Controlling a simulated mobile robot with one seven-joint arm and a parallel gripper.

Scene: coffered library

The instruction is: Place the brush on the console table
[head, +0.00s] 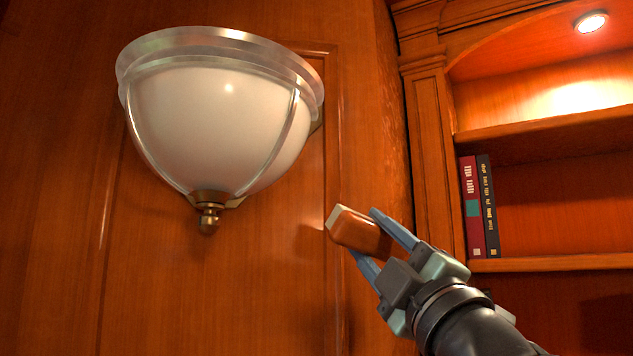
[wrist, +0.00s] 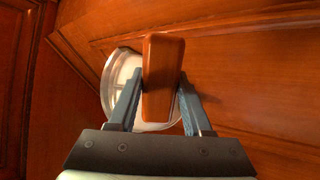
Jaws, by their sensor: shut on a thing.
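My gripper (head: 380,244) is raised in front of a wood-panelled wall in the head view. It is shut on the brush (head: 358,233), a brown wooden block with a pale strip at its far end. In the wrist view the brush (wrist: 161,80) stands between the two fingers of my gripper (wrist: 160,98), with its brown side toward the camera. The console table is not in view in either picture.
A large wall lamp (head: 215,120) with a white glass bowl and metal rim is left of my gripper; its rim (wrist: 112,75) shows behind the brush in the wrist view. A bookshelf (head: 560,265) with two books (head: 479,205) stands at right.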

